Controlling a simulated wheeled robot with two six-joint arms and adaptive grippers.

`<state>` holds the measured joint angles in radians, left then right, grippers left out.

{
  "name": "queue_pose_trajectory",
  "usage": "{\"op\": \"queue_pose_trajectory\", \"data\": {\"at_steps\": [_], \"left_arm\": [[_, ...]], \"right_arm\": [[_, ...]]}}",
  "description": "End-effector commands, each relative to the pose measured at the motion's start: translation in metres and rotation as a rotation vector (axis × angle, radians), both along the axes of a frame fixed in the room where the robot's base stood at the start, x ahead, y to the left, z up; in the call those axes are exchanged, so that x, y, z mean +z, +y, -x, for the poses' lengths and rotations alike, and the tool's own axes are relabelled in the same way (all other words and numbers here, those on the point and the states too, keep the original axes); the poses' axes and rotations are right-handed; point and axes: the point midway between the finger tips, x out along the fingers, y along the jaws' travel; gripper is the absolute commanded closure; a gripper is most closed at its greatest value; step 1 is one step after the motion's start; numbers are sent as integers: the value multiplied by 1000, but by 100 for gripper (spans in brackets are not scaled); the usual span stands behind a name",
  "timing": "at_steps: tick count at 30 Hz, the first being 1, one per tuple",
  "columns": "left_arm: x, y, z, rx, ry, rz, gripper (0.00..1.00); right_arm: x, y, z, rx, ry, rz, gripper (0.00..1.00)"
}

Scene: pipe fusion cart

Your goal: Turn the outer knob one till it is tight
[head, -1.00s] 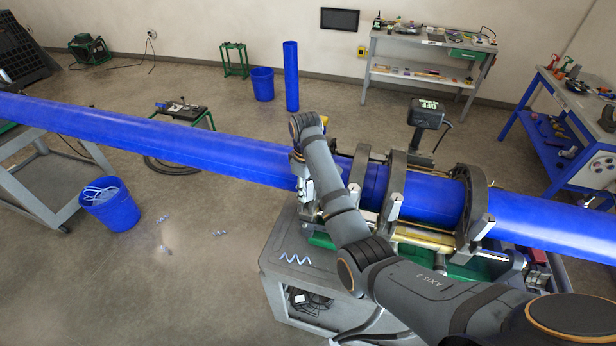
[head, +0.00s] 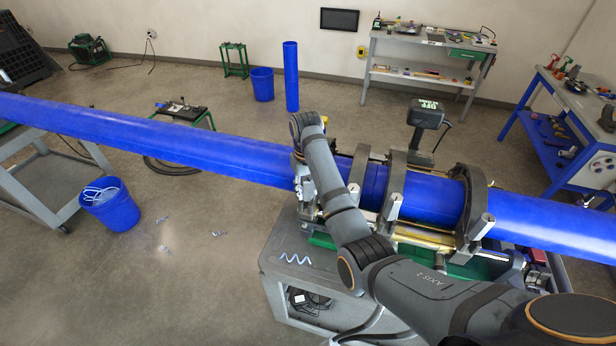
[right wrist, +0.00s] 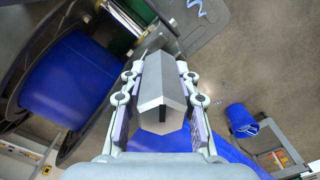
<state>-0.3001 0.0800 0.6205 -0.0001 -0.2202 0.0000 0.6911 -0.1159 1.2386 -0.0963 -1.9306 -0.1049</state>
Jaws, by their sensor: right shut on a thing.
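The outer knob (right wrist: 162,95) is a grey, faceted block in the middle of the right wrist view. My right gripper (right wrist: 161,84) is shut on it, with one finger on each side. In the head view, my right gripper (head: 304,188) is at the left end of the clamp machine, close against the blue pipe (head: 215,152). My own arm hides most of the gripper and the knob there. My left gripper is not in view.
The clamp machine's grey rings (head: 474,212) surround the pipe on a grey cart (head: 283,262). A blue bucket (head: 110,208) stands on the floor at left. A workbench (head: 425,45) and a blue-framed table (head: 575,115) stand behind. Open floor lies at front left.

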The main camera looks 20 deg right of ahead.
Motion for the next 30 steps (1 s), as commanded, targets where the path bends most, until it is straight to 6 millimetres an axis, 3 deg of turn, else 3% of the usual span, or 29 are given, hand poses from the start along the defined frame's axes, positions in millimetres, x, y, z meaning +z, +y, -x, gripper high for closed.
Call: {"op": "queue_pose_trajectory", "data": {"at_steps": [4, 13, 18, 26, 30], "left_arm": [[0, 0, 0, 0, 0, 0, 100], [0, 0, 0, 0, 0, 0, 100], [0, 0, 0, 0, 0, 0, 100], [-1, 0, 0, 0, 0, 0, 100], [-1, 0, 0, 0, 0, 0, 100]], "right_arm": [[-1, -1, -1, -177, -1, -1, 100], [-1, 0, 0, -234, 0, -1, 100], [-2, -1, 0, -437, 1, -2, 100], [-2, -1, 0, -475, 2, -2, 100], [-2, -1, 0, -618, 2, -3, 100]]}}
